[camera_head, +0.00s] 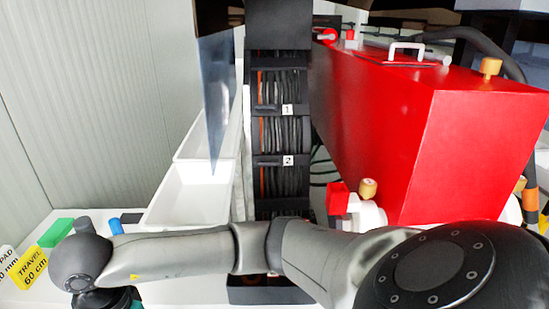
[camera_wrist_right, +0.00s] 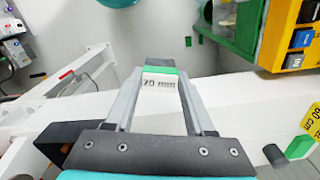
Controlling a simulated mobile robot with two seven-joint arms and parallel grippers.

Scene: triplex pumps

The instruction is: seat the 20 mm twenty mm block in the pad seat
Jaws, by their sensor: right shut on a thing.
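The block (camera_wrist_right: 158,84) has a white face marked "20 mm" and a green upper edge. It sits between the fingertips of my right gripper (camera_wrist_right: 160,79) in the right wrist view, and the gripper is shut on it. In the head view my right arm reaches across to the lower left, and its gripper and the block are hidden at the bottom edge. I cannot make out the pad seat for certain in either view. A sign partly reading "PAD" and "mm" (camera_head: 8,262) stands at the far left. My left gripper is not in view.
A yellow "TRAVEL 60 cm" sign (camera_head: 33,269) and a green block (camera_head: 56,232) stand at left. White trays (camera_head: 185,190), a black cable column (camera_head: 283,160) and a large red box (camera_head: 400,140) stand behind my arm. White beams (camera_wrist_right: 250,89) surround the right gripper.

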